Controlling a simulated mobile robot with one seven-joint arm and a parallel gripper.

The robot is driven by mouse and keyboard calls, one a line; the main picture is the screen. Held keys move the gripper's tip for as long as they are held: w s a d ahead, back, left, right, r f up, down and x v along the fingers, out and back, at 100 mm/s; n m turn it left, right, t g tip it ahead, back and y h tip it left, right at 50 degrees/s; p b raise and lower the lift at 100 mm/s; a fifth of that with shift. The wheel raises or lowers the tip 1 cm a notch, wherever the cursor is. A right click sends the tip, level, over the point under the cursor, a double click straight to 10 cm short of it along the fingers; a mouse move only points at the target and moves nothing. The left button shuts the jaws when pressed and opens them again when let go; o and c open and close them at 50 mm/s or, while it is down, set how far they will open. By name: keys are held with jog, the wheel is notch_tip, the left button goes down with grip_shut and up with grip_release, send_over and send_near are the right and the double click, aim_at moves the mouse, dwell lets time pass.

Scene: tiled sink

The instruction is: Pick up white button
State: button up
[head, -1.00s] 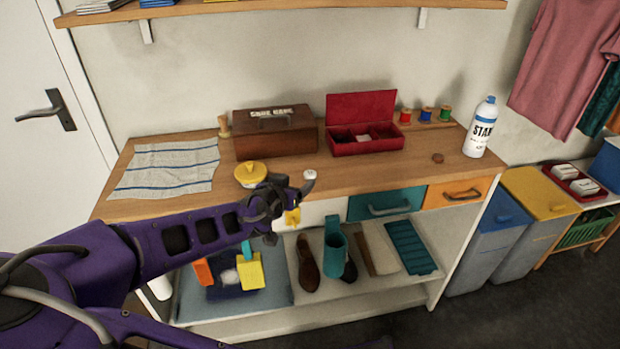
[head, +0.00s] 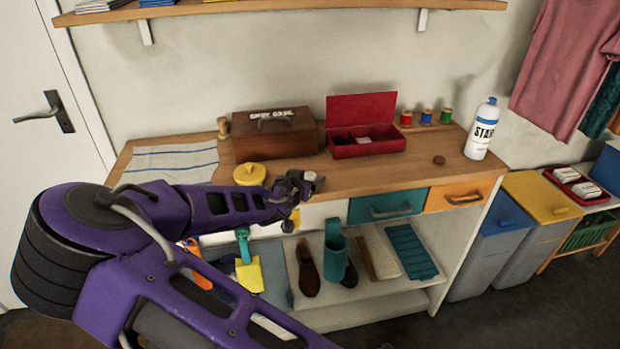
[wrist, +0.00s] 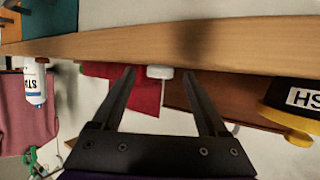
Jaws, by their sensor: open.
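The white button (head: 311,176) is a small pale round piece near the front edge of the wooden counter, partly hidden by my gripper (head: 307,184) in the head view. In the wrist view the white button (wrist: 160,72) shows between the tips of my two open fingers (wrist: 158,75), with a gap on each side. My gripper is open and holds nothing. I cannot tell how far the fingertips are from the button in depth.
A yellow tin (head: 249,174) stands left of my gripper. A brown wooden box (head: 275,145) and an open red box (head: 368,150) stand behind. The counter between is clear.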

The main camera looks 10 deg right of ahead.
grip_shut()
jog(key=shift+r, duration=0.15)
